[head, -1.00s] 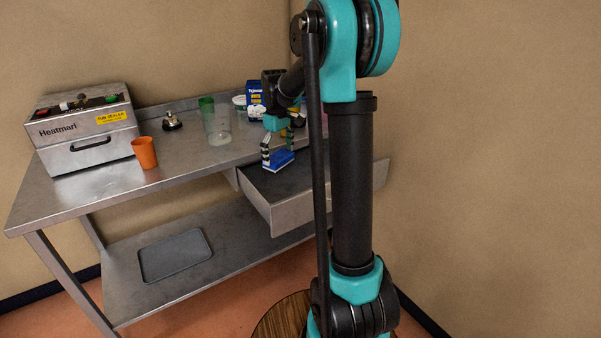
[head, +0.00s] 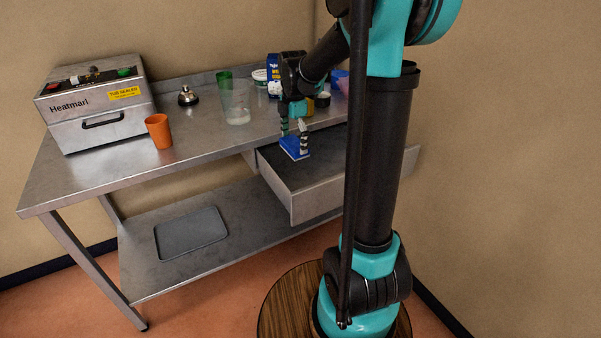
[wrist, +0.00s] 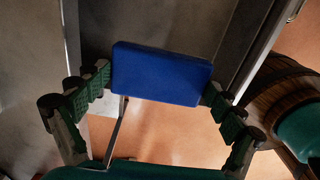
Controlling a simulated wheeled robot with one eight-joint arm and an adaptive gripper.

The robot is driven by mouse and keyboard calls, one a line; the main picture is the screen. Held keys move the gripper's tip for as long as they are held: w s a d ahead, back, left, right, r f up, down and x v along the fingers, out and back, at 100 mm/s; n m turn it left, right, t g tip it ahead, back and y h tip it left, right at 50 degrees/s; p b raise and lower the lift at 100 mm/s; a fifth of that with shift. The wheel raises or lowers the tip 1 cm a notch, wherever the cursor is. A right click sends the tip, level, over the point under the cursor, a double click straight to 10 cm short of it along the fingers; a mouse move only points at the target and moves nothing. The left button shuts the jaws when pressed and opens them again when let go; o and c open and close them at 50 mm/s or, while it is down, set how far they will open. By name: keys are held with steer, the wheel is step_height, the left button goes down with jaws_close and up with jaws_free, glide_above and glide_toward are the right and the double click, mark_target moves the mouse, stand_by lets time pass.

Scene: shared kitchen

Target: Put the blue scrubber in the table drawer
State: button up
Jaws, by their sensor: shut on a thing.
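The blue scrubber (head: 295,147) is a small blue block with a pale edge. It also shows in the wrist view (wrist: 161,74), flat blue side to the camera. My gripper (head: 293,131) is shut on it, with a green-padded finger at each end in the wrist view (wrist: 158,85). The table drawer (head: 310,197) is pulled out under the right part of the steel table. The scrubber is over the drawer's left part in the head view; its height above the drawer floor is hard to tell. My arm hides the drawer's right part.
The steel table (head: 120,166) bears a sealer machine (head: 98,105), an orange cup (head: 159,131), a bell (head: 187,97), a clear cup (head: 237,104), a green cup (head: 224,80) and a blue box (head: 273,74). A grey tray (head: 190,234) lies on the lower shelf.

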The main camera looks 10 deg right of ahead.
mark_target(295, 185)
step_height(295, 185, down, 15)
steer(key=shift+r, duration=0.2)
stand_by(0.4)
steer(key=o, duration=0.8)
steer(key=shift+f, duration=0.15)
steer(key=shift+o, duration=0.3)
step_height(295, 185, up, 12)
steer(key=shift+r, duration=0.2)
